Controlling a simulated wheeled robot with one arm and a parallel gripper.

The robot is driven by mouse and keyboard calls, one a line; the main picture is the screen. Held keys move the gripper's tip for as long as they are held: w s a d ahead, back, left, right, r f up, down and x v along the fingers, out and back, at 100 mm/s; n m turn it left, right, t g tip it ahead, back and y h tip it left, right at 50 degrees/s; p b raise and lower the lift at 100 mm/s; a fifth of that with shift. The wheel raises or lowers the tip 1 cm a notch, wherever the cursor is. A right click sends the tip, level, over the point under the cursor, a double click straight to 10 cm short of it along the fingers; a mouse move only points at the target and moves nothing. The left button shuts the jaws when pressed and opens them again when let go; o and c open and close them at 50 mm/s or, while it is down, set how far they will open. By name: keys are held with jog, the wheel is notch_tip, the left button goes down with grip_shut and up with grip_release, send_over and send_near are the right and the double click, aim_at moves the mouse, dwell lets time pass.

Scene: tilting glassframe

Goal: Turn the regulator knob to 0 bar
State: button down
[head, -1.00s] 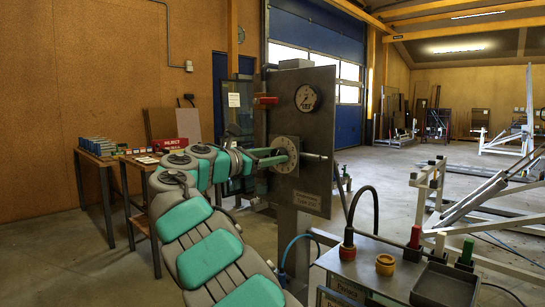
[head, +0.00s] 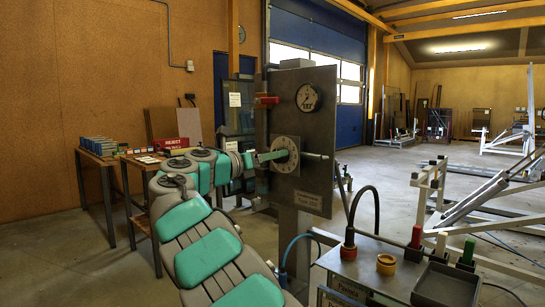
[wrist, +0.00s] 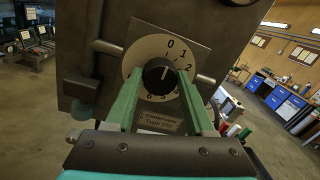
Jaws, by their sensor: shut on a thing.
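The regulator knob (wrist: 160,75) is round and black, at the centre of a pale dial plate (wrist: 141,54) with printed numbers. In the wrist view, 0, 1 and 2 show along the top and right; lower numbers are partly covered. The knob's light pointer line leans slightly right of straight up, roughly between 0 and 1. My gripper (wrist: 161,82) has its green fingers on either side of the knob, shut on it. In the head view my gripper (head: 278,155) reaches the dial plate (head: 290,146) from the left and hides most of the knob.
A pressure gauge (head: 307,97) sits above the dial on the dark panel (head: 323,130). A red-handled valve (head: 266,101) is at the panel's upper left. A bench (head: 365,270) with a tray (head: 445,286) stands at front right, with a black hose rising from it.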

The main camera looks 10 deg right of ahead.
jog(key=shift+f, duration=0.2)
jog(key=c, duration=0.7)
grip_release()
jog(key=o, duration=0.4)
jog(key=shift+r, duration=0.15)
jog(key=shift+o, duration=0.2)
jog(key=v, duration=0.7)
jog(key=shift+s+a, duration=0.2)
jog(key=shift+a, duration=0.15)
jog(key=shift+d, duration=0.1)
